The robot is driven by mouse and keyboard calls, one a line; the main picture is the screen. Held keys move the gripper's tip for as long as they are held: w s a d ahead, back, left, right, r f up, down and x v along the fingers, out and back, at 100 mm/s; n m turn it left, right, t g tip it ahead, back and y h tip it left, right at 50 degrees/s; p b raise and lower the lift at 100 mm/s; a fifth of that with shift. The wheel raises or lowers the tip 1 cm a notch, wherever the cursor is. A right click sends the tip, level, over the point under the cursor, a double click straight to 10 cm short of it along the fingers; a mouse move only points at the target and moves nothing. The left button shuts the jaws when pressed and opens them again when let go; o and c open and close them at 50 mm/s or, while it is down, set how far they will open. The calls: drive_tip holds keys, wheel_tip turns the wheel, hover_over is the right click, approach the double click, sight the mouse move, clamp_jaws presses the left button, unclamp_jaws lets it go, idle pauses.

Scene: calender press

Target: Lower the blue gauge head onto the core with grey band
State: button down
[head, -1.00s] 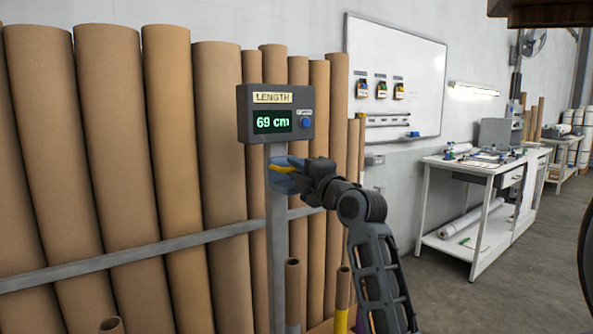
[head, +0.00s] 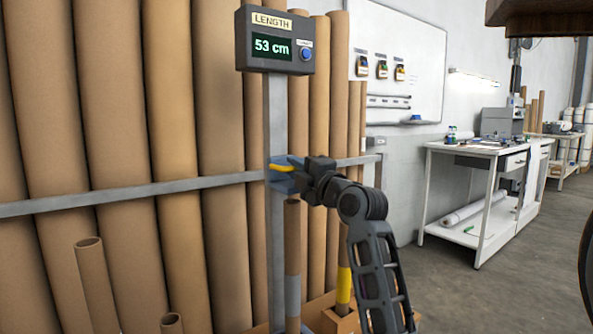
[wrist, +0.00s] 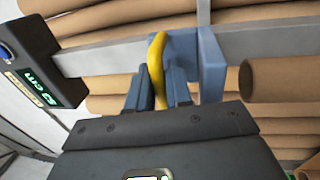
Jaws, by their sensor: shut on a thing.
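The blue gauge head (head: 283,183) rides on an upright grey post (head: 276,115) and has a yellow handle (head: 280,168). It also shows in the wrist view (wrist: 212,62). My gripper (head: 298,172) is shut on the handle, which stands between the two fingers in the wrist view (wrist: 160,88). The core with grey band (head: 292,245) stands upright just below the gauge head. In the wrist view its end (wrist: 248,80) is a short gap away from the blue plate. The length display (head: 273,47) reads 53 cm.
A core with a yellow band (head: 344,285) stands right of the grey-banded one. Tall cardboard tubes (head: 110,110) lean behind a grey rail (head: 150,190). Shorter cores (head: 95,285) stand at the lower left. A white workbench (head: 480,160) is farther right, with open floor before it.

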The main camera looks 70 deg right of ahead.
sight(285, 174)
drive_tip(key=shift+f+b, duration=1)
drive_tip(key=shift+f, duration=0.85)
drive_tip(key=c, duration=1.2)
unclamp_jaws()
drive_tip(key=r+v, duration=0.1)
drive_tip(key=v, duration=0.6)
drive_tip(key=shift+s+a+f, duration=0.25)
drive_tip(key=shift+s+f, duration=0.1)
drive_tip(key=shift+s, duration=0.05)
